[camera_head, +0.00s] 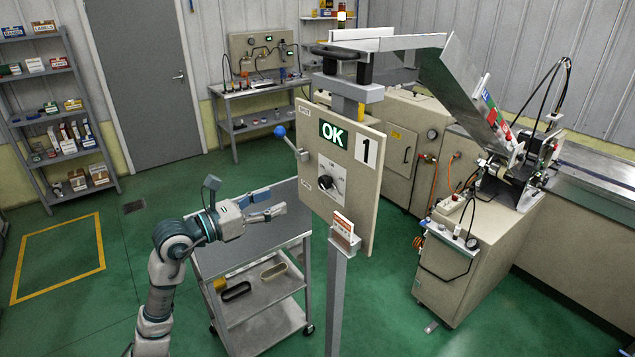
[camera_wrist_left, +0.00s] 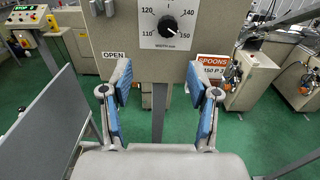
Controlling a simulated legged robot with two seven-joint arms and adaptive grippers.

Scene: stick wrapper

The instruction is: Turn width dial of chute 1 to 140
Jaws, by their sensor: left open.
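The chute 1 panel (camera_head: 352,160) is a beige board on a grey post, with a green OK display (camera_head: 334,134) and a "1" label. Its width dial (camera_head: 326,182) is a black round knob on a white scale plate; it also shows at the top of the left wrist view (camera_wrist_left: 167,26). The scale reads 110, 120, 140 and 150, and the knob's mark seems to point lower right, near 150. My left gripper (camera_head: 268,203) is open and empty, left of the panel; in the left wrist view its blue-padded fingers (camera_wrist_left: 158,84) are below the dial, apart from it.
A lever with a blue ball (camera_head: 280,131) sticks out at the panel's left edge. An orange-and-white SPOONS card (camera_head: 343,229) sits at its lower right. A grey cart (camera_head: 262,298) stands below my left arm. The chute machine (camera_head: 472,255) stands to the right.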

